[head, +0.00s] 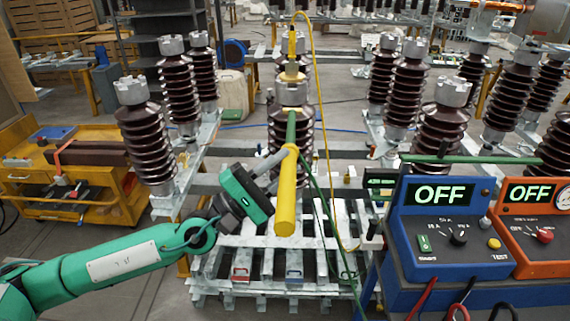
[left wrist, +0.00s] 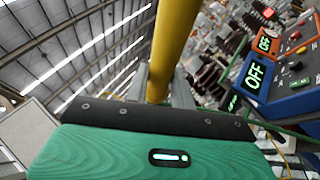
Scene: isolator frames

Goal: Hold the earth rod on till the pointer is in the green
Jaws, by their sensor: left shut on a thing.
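The earth rod has a thick yellow handle (head: 286,205) and a thin green shaft (head: 291,128). It points up toward the metal cap (head: 291,94) of the middle brown insulator; I cannot tell whether its tip touches. My left gripper (head: 279,158) is shut on the yellow handle near its upper end. The handle also rises between the fingers in the left wrist view (left wrist: 170,50). A round dial (head: 563,198) on the orange box is cut by the right edge; its pointer and any green zone cannot be read. My right gripper is not in view.
A blue box (head: 455,235) and an orange box (head: 532,222) both read OFF. A green rod (head: 470,159) lies across behind them. A yellow fitting (head: 292,45) with a yellow cable stands on the middle insulator. Brown insulators (head: 150,140) stand on both sides. A yellow cart (head: 80,190) is at left.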

